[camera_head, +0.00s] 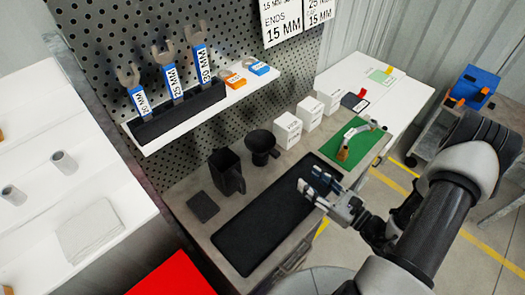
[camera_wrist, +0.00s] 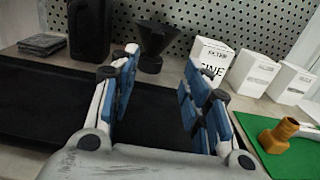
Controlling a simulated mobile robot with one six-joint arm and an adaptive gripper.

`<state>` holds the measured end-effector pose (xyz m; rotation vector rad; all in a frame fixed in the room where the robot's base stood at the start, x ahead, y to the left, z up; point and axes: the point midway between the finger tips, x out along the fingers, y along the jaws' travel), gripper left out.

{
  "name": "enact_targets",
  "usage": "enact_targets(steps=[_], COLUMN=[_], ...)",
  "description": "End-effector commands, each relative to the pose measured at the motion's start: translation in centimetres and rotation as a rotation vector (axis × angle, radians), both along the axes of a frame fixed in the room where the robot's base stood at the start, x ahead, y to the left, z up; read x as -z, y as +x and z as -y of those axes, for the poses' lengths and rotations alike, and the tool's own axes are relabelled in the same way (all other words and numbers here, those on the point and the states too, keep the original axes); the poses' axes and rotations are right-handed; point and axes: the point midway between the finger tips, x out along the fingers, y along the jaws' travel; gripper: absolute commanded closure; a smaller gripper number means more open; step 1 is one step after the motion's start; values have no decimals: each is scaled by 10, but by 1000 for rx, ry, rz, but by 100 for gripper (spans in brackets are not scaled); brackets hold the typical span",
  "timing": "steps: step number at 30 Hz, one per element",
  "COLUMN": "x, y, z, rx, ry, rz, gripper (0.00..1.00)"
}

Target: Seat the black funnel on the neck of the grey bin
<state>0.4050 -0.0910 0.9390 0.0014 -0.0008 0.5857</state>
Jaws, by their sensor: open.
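The black funnel (camera_head: 262,146) stands upright on the workbench, its wide mouth upward, near the pegboard. In the wrist view the funnel (camera_wrist: 154,42) shows beyond the fingers, narrowing downward to a dark round foot. My gripper (camera_head: 312,189) is open and empty, over the right part of the black tray, apart from the funnel. In the wrist view its blue-padded fingers (camera_wrist: 160,100) are spread with nothing between them. I cannot clearly identify the grey bin or its neck in either view.
A dark, open-topped vessel (camera_head: 226,172) stands left of the funnel. White boxes (camera_head: 287,130) stand to its right. The shallow black tray (camera_head: 240,238) lies in front. A green mat (camera_head: 361,140) carries a brass-ended part. A tool shelf (camera_head: 200,108) overhangs the bench's back.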

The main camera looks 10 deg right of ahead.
Motion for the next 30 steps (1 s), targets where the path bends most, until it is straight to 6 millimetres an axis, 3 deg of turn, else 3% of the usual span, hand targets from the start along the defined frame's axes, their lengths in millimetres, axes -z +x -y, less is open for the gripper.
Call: enact_targets(steps=[6,12,30], x=[1,1,-6], y=[39,67,114], z=[-29,-47,-84], rx=[-10,-7,-5], ry=[-3,-3,-1], rz=[2,2,0], gripper=[57,57,57])
